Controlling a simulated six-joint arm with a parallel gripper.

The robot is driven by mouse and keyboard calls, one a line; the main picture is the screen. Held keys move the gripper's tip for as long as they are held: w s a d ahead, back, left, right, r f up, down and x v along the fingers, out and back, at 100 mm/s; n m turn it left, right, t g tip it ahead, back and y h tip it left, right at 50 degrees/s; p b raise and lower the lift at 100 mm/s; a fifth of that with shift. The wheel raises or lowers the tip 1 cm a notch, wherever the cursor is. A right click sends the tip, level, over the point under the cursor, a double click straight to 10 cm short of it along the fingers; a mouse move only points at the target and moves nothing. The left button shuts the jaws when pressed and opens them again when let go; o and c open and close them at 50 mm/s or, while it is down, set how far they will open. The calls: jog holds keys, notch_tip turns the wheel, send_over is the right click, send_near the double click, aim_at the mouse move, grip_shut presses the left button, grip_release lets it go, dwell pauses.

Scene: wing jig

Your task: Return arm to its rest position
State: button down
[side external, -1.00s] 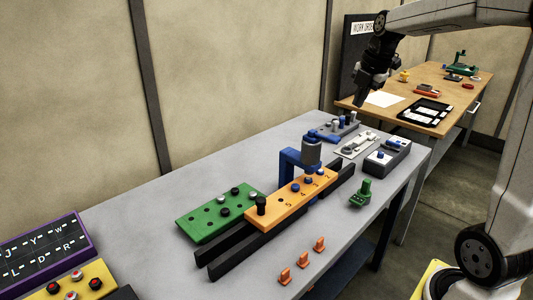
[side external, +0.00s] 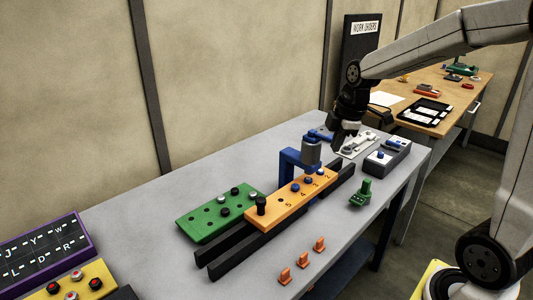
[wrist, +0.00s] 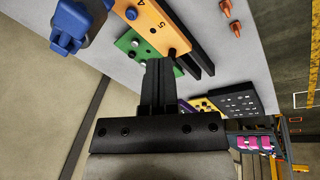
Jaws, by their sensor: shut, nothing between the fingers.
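My gripper (side external: 340,143) is above the back part of the grey table (side external: 150,210), near the blue clamp (side external: 290,165) and the grey plate (side external: 362,143). Its fingers are shut with nothing between them; they also show in the wrist view (wrist: 158,75). The orange numbered block (side external: 290,199) lies in the black rails (side external: 240,248), with a black knob and blue pegs on it. The wrist view shows the orange block (wrist: 155,22) and the green block (wrist: 130,42) beyond the fingers. The grey holder behind my gripper is largely hidden.
A green block (side external: 217,213) with pegs lies left of the rails. Several orange clips (side external: 302,259) stand at the front. A green clamp (side external: 361,192) and a grey box with a blue button (side external: 387,156) stand at the right. A wooden table (side external: 460,100) is behind.

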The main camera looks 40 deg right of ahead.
jog(key=s+a+f+m, duration=0.8)
jog(key=a+f+m, duration=0.3)
jog(key=a+f, duration=0.1)
jog(key=shift+f, duration=0.3)
